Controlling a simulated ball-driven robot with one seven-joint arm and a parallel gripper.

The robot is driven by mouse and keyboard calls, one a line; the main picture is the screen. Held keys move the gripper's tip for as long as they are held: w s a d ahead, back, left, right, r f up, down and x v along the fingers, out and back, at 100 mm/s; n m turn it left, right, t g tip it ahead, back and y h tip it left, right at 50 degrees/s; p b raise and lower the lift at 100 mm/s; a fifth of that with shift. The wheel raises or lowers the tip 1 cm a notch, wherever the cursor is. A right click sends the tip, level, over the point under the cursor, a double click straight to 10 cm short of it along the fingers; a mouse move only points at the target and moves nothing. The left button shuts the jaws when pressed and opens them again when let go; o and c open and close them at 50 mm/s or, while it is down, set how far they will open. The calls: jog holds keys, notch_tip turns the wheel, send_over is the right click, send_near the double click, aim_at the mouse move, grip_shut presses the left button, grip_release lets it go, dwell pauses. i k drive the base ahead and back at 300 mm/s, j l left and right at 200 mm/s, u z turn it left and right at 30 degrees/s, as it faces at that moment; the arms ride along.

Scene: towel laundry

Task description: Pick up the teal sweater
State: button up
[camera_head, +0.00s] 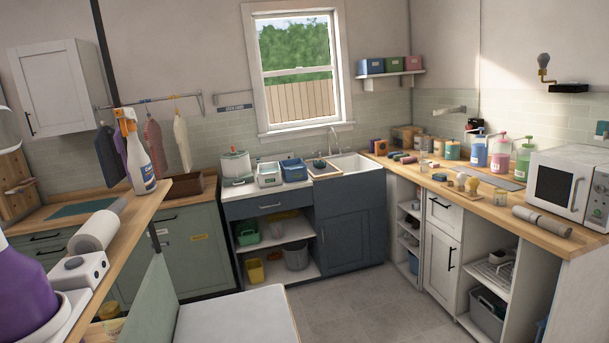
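I cannot make out a teal sweater for certain. A flat teal piece (82,208) lies on the left wooden counter; I cannot tell whether it is cloth or a mat. Several garments hang from the wall rail (150,101): a dark one (109,154), a reddish one (153,144) and a cream one (182,143). My gripper is not in view.
A near shelf at left holds a spray bottle (138,160), a roll (96,230) and a purple bottle (25,290). A white-topped surface (235,318) stands at front. The grey floor (355,300) is open before the sink (355,164). A microwave (568,185) stands at right.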

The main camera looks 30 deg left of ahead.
aim_at(321, 165)
jog(key=i+l+z, duration=0.8)
jog(key=i, duration=0.3)
jog(key=i+u, duration=0.35)
jog(key=i, duration=0.15)
jog(key=i+l+u, duration=0.2)
jog(key=i+u, duration=0.15)
jog(key=i+j+u, duration=0.15)
jog(key=i+u, duration=0.65)
jog(key=i, duration=0.15)
jog(key=i+l+u, duration=0.15)
jog(key=i+u, duration=0.4)
jog(key=i, duration=1)
jog(key=i+u, duration=0.2)
jog(key=i, duration=1.5)
jog(key=i+j+z, duration=0.15)
jog(key=i, duration=0.45)
jog(key=i+j+z, duration=0.15)
jog(key=i+z, duration=0.2)
jog(key=i+j+z, duration=0.75)
jog(key=i+l, duration=0.05)
jog(key=i, duration=0.05)
